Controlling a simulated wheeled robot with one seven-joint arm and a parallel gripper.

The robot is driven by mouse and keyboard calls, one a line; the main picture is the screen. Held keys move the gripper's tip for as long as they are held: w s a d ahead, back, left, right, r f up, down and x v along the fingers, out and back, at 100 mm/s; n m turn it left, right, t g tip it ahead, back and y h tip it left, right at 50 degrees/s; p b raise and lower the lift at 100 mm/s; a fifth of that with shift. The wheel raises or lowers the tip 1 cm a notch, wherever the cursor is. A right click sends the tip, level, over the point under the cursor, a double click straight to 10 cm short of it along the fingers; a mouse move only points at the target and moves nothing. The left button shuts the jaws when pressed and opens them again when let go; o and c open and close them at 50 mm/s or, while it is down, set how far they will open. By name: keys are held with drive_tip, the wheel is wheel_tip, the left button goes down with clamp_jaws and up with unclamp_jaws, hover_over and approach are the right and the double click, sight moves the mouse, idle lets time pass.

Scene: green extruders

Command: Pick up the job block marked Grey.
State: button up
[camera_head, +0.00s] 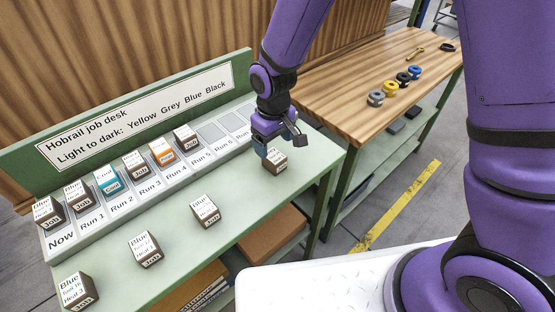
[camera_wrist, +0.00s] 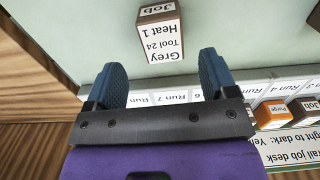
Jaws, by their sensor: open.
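The job block marked Grey (camera_wrist: 162,32) is a brown block with white labels reading "Grey Tool 24 Heat 1" and "Job" in the wrist view. In the head view the block (camera_head: 275,161) sits on the green desk top (camera_head: 235,230) near its right end. My gripper (camera_head: 281,146) is open just above and behind it in the head view. In the wrist view my gripper's two fingers (camera_wrist: 163,75) stand apart, with the Grey block ahead of the gap between them and nothing held.
Blue job blocks stand at the desk's front: one (camera_head: 205,211), another (camera_head: 146,249), and one at front left (camera_head: 75,291). Behind them a run rack (camera_head: 205,158) holds several blocks, including a teal one (camera_head: 109,181) and an orange one (camera_head: 162,153). A wooden table (camera_head: 345,85) with coloured spools stands right.

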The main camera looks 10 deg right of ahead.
sight(273, 155)
drive_tip(key=shift+s+a+f, duration=0.1)
drive_tip(key=shift+f, duration=1.5)
drive_tip(key=shift+s+a+f, duration=0.1)
drive_tip(key=shift+f, duration=1.5)
drive_tip(key=c, duration=1)
